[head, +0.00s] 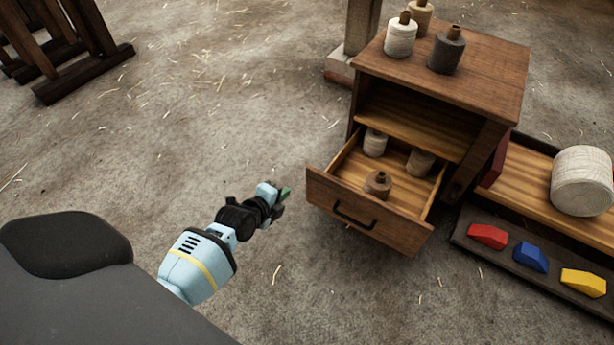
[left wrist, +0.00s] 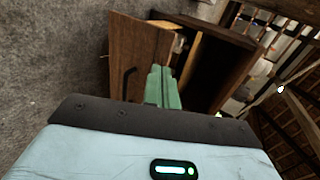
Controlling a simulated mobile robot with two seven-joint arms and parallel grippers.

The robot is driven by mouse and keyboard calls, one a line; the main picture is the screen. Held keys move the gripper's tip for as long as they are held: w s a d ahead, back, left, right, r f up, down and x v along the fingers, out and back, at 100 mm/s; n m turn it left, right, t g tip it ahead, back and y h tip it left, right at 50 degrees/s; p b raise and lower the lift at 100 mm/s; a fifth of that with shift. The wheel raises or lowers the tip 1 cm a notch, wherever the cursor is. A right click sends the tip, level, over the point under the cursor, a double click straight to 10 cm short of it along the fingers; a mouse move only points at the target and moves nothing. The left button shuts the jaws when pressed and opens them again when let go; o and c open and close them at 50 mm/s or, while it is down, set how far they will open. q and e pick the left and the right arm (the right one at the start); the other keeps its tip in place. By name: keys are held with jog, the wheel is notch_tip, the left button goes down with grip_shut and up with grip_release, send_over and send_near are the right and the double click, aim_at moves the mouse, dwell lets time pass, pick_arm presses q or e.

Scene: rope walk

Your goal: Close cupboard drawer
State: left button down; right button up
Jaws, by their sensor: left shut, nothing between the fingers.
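The wooden cupboard (head: 489,143) stands right of centre in the head view. Its drawer (head: 326,198) is pulled well out toward the lower left, with a dark bar handle (head: 354,216) on its front. Several thread spools, one of them brown (head: 377,183), stand inside the drawer. My left gripper (head: 286,193) is shut and empty, just left of the drawer front and apart from it in the head view. In the left wrist view the green fingers (left wrist: 162,87) are together, with the drawer front (left wrist: 136,55) beyond them. My right gripper is not in view.
Several spools, including a white one (head: 400,37), stand on the cupboard top. To the right lie a long wooden bench-like piece with a large pale roll (head: 582,181) and a dark strip with red, blue and yellow blocks (head: 530,257).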

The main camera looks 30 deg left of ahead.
pick_arm(q)
jog(key=b, duration=0.5)
send_near(312, 172)
notch_tip(312, 172, down, 4)
jog(key=w, duration=0.2)
jog(key=shift+w+r+b, duration=0.1)
jog(key=shift+w+b, duration=0.45)
jog(key=shift+w, duration=1.1)
jog(key=shift+w+r, duration=0.1)
jog(key=shift+w, duration=0.05)
